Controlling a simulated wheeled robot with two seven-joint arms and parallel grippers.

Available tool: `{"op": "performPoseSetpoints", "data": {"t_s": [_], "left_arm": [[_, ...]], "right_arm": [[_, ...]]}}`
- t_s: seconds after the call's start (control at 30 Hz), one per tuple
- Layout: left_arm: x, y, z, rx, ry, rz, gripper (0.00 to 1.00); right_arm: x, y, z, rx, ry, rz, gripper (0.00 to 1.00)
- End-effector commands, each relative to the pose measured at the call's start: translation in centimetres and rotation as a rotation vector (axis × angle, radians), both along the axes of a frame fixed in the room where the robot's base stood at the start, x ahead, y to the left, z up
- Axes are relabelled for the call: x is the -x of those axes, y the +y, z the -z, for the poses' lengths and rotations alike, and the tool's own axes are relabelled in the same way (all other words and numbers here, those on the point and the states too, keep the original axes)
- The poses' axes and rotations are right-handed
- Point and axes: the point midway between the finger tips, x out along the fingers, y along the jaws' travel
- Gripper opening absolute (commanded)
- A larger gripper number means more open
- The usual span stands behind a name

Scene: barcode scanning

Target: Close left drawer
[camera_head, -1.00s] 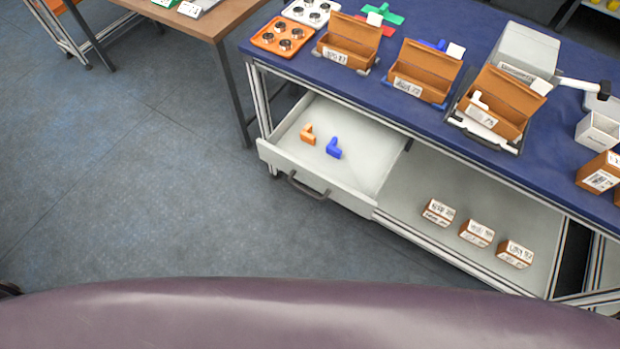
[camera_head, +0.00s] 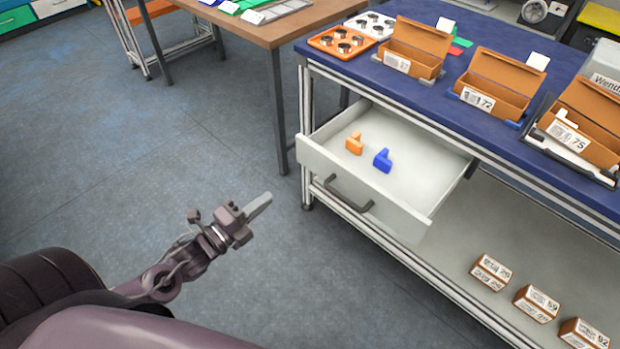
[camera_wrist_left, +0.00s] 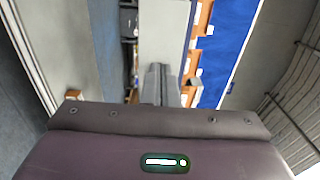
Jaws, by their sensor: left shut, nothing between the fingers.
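The left drawer (camera_head: 409,218) under the blue-topped workbench is pulled open, and its dark handle (camera_head: 347,197) is on the front panel. An orange piece (camera_head: 354,144) and a blue piece (camera_head: 382,161) lie inside it. My left gripper (camera_head: 262,203) is shut and empty, in the air to the left of the drawer front and apart from the handle. In the left wrist view the shut fingers (camera_wrist_left: 159,85) point away from the camera. My right gripper is not in view.
The blue benchtop (camera_head: 440,112) holds several open brown boxes (camera_head: 412,50) and an orange tray (camera_head: 342,42). Small labelled boxes (camera_head: 536,303) stand on the lower shelf. A brown table (camera_head: 290,28) stands behind at the left. The floor before the drawer is clear.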

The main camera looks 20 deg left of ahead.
Motion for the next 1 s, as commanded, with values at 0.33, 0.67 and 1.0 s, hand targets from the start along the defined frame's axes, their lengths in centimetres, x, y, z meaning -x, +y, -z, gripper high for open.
{"op": "performPoseSetpoints", "data": {"t_s": [0.33,0.67,1.0], "left_arm": [[-5.2,-1.7,-0.2,0.005,-0.004,-0.004,0.0],[-10.7,-3.8,-0.2,0.005,0.001,-0.005,0.0],[-12.8,-4.6,0.0,0.003,0.004,-0.003,0.0]], "right_arm": [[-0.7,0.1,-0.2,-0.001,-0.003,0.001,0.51],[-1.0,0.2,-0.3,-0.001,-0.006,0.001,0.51],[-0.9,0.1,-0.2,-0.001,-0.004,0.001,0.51]]}}
